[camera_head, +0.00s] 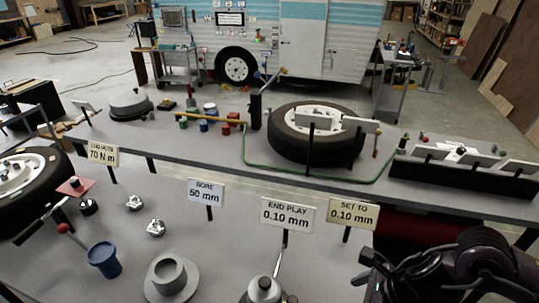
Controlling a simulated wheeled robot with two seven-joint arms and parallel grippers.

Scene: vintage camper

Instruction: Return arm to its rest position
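My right arm is folded in the lower right corner of the head view, dark and close to the camera. Its gripper end (366,270) seems to point left, beside the front bench's right edge; its fingers are too dark to tell open from shut. I see nothing held there. My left arm and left gripper are not in view.
The front bench (130,245) bears a blue cup (104,260), a grey flanged hub (171,278), a grey conical part (264,290), small metal parts and a tire (30,205). Signs stand along its back edge. Behind, another bench holds a wheel (318,150) and green hose (300,173).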

